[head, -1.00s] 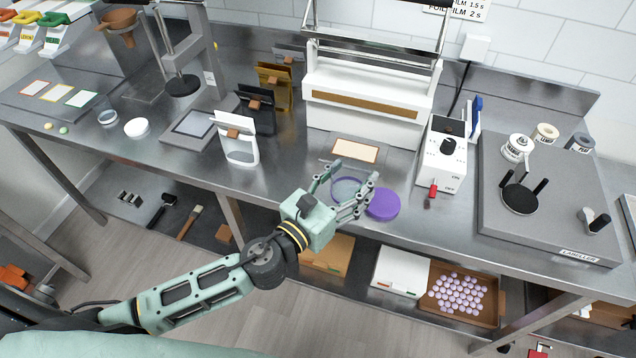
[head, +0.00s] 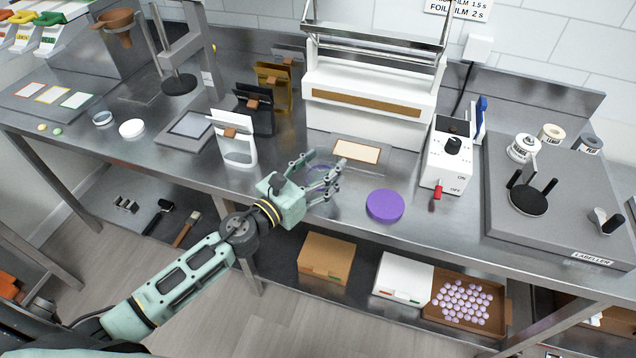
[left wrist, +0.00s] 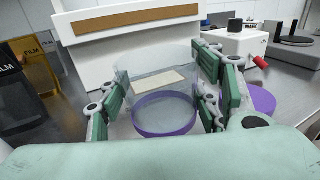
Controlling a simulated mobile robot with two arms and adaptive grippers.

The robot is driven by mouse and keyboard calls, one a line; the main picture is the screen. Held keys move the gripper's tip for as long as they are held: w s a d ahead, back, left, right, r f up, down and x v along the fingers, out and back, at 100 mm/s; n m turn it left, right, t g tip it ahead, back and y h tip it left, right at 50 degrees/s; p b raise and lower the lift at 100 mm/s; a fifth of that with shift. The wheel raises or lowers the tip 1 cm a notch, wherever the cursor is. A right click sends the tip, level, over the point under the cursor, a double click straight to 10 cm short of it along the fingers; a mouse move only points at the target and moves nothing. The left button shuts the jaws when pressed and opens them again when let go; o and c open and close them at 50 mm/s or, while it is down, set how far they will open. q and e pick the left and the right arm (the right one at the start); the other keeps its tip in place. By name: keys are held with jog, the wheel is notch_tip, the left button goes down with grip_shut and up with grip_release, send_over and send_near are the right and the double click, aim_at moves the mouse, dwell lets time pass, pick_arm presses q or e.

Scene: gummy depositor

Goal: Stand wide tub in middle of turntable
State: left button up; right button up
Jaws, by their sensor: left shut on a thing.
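The wide tub is clear with a purple ring at its base. It shows in the left wrist view (left wrist: 165,112) between my left gripper's fingers, and partly in the head view (head: 319,176). My left gripper (head: 325,182) is shut on it, over the bench in front of the white sealer; I cannot tell whether the tub touches the bench. My right gripper is not in view.
A purple lid (head: 385,206) lies on the bench right of my left gripper. A white box with a dial and red switch (head: 448,158) stands between gripper and labeller. The white sealer (head: 365,105) is behind, pouch stands (head: 236,148) to the left.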

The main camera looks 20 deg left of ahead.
aim_at(325, 168)
pick_arm(q)
jog(key=shift+w+a+f, duration=0.45)
jog(key=shift+a+f, duration=0.05)
notch_tip(325, 168, down, 2)
jog(key=shift+f+b, duration=0.25)
jog(key=shift+b, duration=0.6)
jog(key=shift+f, duration=0.45)
jog(key=shift+f+b, duration=0.15)
jog(key=shift+b, duration=0.15)
jog(key=o, duration=1.2)
jog(key=shift+c, duration=0.2)
